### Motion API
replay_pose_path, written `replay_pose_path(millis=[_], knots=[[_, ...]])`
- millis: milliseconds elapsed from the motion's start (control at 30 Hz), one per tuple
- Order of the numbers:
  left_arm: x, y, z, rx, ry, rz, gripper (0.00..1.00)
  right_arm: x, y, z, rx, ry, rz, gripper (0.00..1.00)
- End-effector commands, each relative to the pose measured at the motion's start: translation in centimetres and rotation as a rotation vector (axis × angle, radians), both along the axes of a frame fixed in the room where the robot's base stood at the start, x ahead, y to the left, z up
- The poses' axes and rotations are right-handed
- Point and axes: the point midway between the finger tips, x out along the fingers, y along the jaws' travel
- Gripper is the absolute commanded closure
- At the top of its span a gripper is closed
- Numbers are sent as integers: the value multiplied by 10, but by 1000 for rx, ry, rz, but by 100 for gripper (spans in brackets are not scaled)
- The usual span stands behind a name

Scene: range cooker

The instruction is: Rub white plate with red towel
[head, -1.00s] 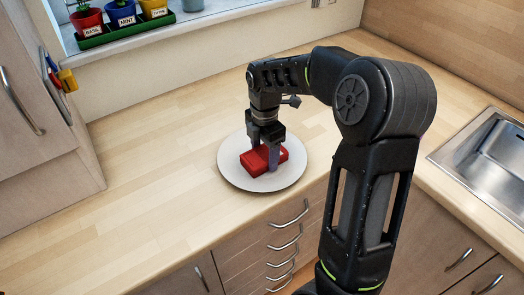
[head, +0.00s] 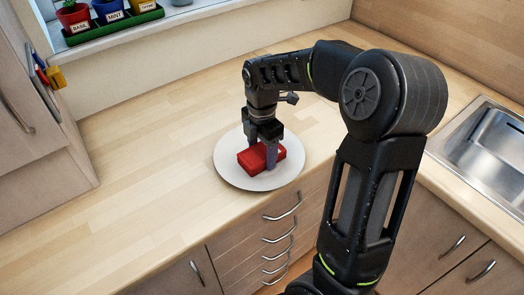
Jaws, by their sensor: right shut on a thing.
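The white plate (head: 232,172) lies flat on the wooden counter, near its front edge, in the middle of the head view. The red towel (head: 250,160), a folded block, is on the plate. My right gripper (head: 262,160) points down over the plate and is shut on the red towel, with a finger on each side of it. The towel appears to touch the plate; the fingers hide part of it. My left gripper is not in view.
A metal sink (head: 485,150) is set in the counter at the right. Potted herbs in a green tray (head: 112,27) stand on the windowsill at the back left. A cabinet (head: 30,120) stands at the left. The counter left of the plate is clear.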

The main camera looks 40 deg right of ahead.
Motion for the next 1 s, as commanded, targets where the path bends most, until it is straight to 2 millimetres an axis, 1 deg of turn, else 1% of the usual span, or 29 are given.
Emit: replay_pose_path(millis=[467,833,1000], knots=[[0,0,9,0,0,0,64,34,-1,2,0,-1,0,69],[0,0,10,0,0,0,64,36,-1,3,0,-2,0,69],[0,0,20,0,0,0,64,36,-1,15,0,-2,0,69]])
